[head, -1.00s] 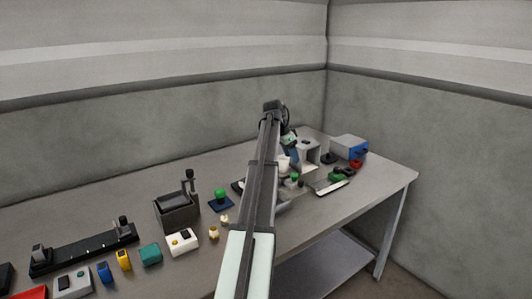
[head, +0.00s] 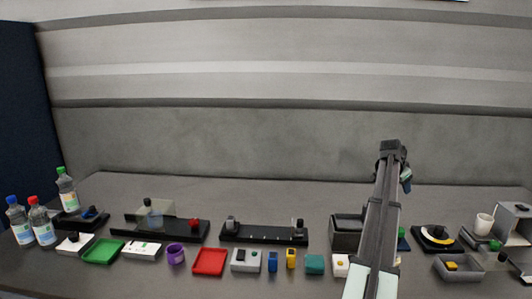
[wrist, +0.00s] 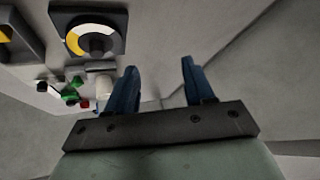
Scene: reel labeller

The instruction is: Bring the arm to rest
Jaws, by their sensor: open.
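My arm reaches out over the right part of the bench in the head view. My gripper shows in the wrist view (wrist: 158,82) as two blue fingers standing apart with nothing between them. It is raised clear of the bench and touches no object. In the head view the gripper end (head: 405,178) is small and partly hidden behind the arm, above the area near the dark square device with the yellow and white dial (head: 436,236). That dial also shows in the wrist view (wrist: 88,33) at the upper left, beyond the fingers.
A dark open box (head: 346,232) stands left of my arm. A white cup (head: 484,223) and a grey tray (head: 460,270) lie to the right. Bottles (head: 65,188), a green tray (head: 103,252) and a red tray (head: 209,262) sit further left. The back of the bench (head: 260,195) is clear.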

